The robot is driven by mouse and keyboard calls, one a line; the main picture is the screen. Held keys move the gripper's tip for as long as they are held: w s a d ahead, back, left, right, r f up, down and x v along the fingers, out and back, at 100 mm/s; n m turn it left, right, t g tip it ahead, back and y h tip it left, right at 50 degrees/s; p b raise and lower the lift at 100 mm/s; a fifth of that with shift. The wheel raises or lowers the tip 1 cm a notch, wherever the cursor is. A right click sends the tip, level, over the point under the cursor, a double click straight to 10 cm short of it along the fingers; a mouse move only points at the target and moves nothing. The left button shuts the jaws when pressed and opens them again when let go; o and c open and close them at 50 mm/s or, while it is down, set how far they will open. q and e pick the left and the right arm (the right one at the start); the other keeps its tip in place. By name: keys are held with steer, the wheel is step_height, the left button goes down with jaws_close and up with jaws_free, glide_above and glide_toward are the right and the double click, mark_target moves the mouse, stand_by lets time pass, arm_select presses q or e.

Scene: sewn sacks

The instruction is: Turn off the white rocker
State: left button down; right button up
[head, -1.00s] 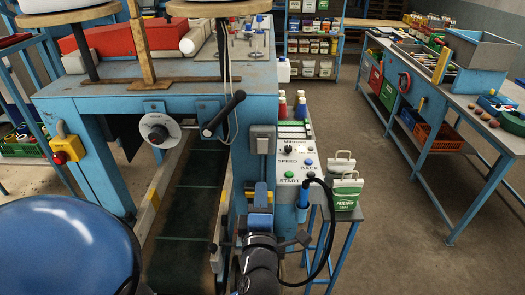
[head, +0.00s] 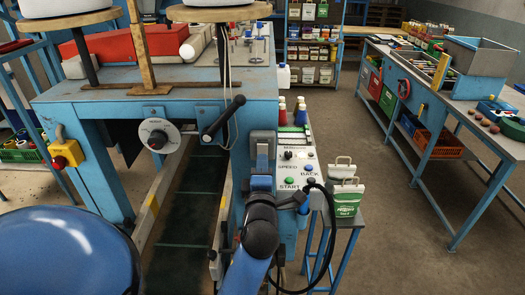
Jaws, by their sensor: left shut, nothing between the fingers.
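A grey switch box (head: 263,136) is fixed to the blue post of the machine, left of the control panel. My left gripper (head: 262,151) is shut and empty, with its fingertips pointing up in front of the box. The gripper covers the lower part of the box, where a pale rocker showed before, so the rocker and its position are hidden. I cannot tell whether the fingertips touch it. My right gripper is not in view.
The control panel (head: 299,166) with a black knob, a blue button and a green button (head: 290,181) is close on the right. A black crank handle (head: 223,118) sticks out on the left. Green-and-white sacks (head: 346,194) stand on a small stand at right.

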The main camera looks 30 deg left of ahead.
mark_target(262, 149)
arm_select(q)
steer(key=shift+p+x, duration=0.65)
steer(key=shift+x, duration=0.8)
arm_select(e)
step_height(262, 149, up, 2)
arm_select(q)
steer(key=shift+w+a+b, duration=0.1)
steer(key=shift+b, duration=0.55)
steer(key=shift+r, duration=0.1)
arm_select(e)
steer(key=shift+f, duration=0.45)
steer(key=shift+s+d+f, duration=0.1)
